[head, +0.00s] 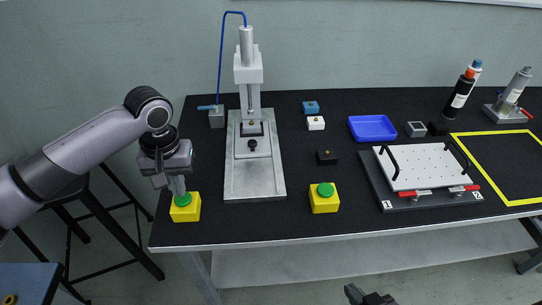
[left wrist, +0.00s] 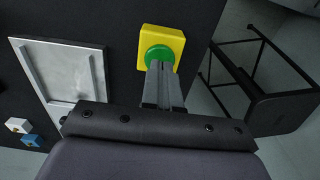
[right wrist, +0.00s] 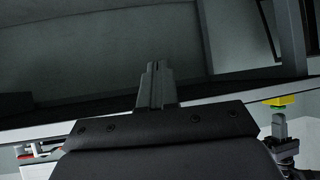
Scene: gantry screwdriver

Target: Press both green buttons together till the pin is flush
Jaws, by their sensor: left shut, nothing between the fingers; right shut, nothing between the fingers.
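The left green button (head: 183,200) sits on a yellow box (head: 187,213) near the table's front left. My left gripper (head: 181,190) points down at this button, shut and empty, its tips at or just over the top; I cannot tell whether they touch. The left wrist view shows the tips (left wrist: 162,68) over the green button (left wrist: 158,55). The right green button (head: 325,189) on its yellow box (head: 324,204) stands free. My right gripper (head: 354,291) is shut and empty, low in front of the table. The gantry press (head: 249,70) stands between and behind the buttons; its pin is too small to make out.
The press's grey base plate (head: 235,182) lies between the two boxes. A small black block (head: 327,157) is behind the right box. A white plate fixture (head: 424,165), a blue tray (head: 372,128) and bottles (head: 459,95) are further right. The table's front edge (head: 370,236) lies beyond my right gripper.

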